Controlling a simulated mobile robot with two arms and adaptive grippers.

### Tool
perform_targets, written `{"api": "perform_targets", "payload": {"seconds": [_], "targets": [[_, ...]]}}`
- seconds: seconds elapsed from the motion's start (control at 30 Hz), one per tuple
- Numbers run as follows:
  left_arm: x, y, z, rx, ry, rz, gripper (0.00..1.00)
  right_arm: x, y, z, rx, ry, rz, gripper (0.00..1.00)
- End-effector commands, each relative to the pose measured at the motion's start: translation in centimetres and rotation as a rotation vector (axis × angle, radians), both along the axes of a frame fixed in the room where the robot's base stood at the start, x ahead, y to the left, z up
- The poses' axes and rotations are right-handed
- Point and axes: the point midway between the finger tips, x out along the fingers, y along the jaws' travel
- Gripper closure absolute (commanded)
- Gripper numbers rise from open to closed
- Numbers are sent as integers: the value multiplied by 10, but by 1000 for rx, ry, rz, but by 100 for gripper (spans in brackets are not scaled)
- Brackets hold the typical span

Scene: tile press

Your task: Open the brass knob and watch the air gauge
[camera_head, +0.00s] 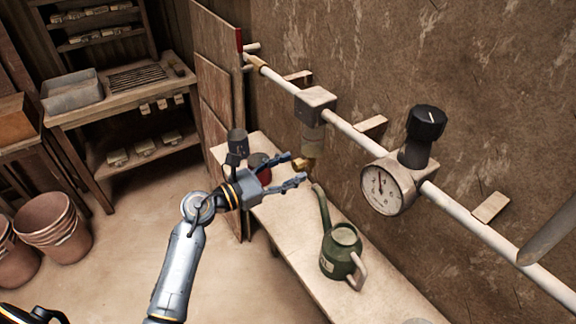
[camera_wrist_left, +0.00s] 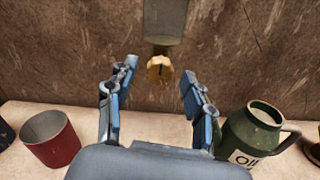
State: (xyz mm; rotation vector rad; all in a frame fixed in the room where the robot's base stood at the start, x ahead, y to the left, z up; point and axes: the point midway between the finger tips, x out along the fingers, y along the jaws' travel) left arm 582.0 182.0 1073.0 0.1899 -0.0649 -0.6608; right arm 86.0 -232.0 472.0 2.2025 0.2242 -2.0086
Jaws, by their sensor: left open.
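The brass knob (camera_head: 301,164) sits at the lower end of a fitting (camera_head: 313,140) hanging below the white wall pipe. In the left wrist view the brass knob (camera_wrist_left: 160,70) shows ahead, between and beyond the fingers. My left gripper (camera_head: 299,170) is open, its fingertips close to the knob; I cannot tell from the head view whether they touch it. The round white air gauge (camera_head: 381,190) is mounted on the pipe to the right, its needle pointing roughly up. My right gripper is not in view; a dark piece of my body shows at the bottom left.
A red pot (camera_wrist_left: 50,138) stands left of the gripper. A black knob (camera_head: 426,122) rises beside the gauge. Shelves and clay pots (camera_head: 52,226) stand left; the floor between is clear.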

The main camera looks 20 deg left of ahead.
Motion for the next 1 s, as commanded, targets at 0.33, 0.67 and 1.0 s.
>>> {"api": "perform_targets", "payload": {"seconds": [0.33, 0.67, 1.0], "targets": [[1, -1, 0, 0, 0, 0, 62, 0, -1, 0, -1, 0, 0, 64], [1, -1, 0, -2, 1, 0, 100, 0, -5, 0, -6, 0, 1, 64], [1, 0, 1, -83, 68, -1, 100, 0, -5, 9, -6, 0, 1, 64]]}}
